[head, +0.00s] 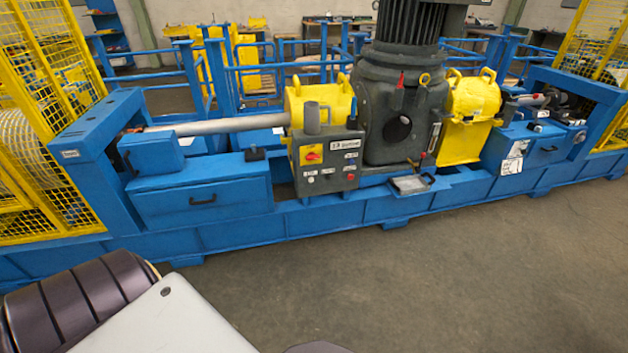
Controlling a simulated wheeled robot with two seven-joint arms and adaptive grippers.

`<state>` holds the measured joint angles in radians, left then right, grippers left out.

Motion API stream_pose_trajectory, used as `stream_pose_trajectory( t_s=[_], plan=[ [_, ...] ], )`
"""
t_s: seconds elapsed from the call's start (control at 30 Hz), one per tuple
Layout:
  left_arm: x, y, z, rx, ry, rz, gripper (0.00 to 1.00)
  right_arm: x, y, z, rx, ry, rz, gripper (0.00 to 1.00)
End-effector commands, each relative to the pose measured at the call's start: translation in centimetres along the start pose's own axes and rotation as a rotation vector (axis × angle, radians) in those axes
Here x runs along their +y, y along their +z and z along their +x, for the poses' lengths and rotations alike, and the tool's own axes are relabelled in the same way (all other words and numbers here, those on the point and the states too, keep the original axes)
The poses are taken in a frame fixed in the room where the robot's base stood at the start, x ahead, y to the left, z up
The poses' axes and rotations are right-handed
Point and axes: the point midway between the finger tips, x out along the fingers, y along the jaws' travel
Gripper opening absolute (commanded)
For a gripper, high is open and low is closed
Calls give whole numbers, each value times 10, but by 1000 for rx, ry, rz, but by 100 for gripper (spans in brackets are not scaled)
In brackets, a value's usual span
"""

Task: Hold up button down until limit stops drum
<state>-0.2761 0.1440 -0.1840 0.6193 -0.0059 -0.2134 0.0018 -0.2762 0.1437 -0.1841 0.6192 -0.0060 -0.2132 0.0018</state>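A dark grey control box (326,163) stands on the blue frame in front of the large gearbox. It bears a red and yellow switch (312,154), several white labels and small dark and red buttons along its lower part. The labels are too small to read, so I cannot tell which button is up. A caged drum (20,135) shows behind yellow mesh at the far left. I cannot make out a limit switch for certain. Neither of my grippers is in view; only parts of my own body show at the bottom left.
A long blue machine base (240,230) runs across the view. A grey gearbox (395,95) stands between yellow coupling guards (470,105), with a shaft (220,125) to the left. The grey floor (450,290) in front is clear. Blue railings stand behind.

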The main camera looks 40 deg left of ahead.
Motion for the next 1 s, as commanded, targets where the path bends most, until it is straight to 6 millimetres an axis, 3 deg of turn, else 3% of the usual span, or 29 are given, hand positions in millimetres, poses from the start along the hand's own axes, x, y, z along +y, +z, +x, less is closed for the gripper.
stream_pose_trajectory(
  t_s=[0.4, 0.7, 1.0],
  plan=[
    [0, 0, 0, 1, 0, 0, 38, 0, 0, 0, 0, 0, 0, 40],
    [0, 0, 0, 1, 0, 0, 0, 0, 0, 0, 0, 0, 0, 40],
    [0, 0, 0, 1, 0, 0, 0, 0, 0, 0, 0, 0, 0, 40]
  ],
)
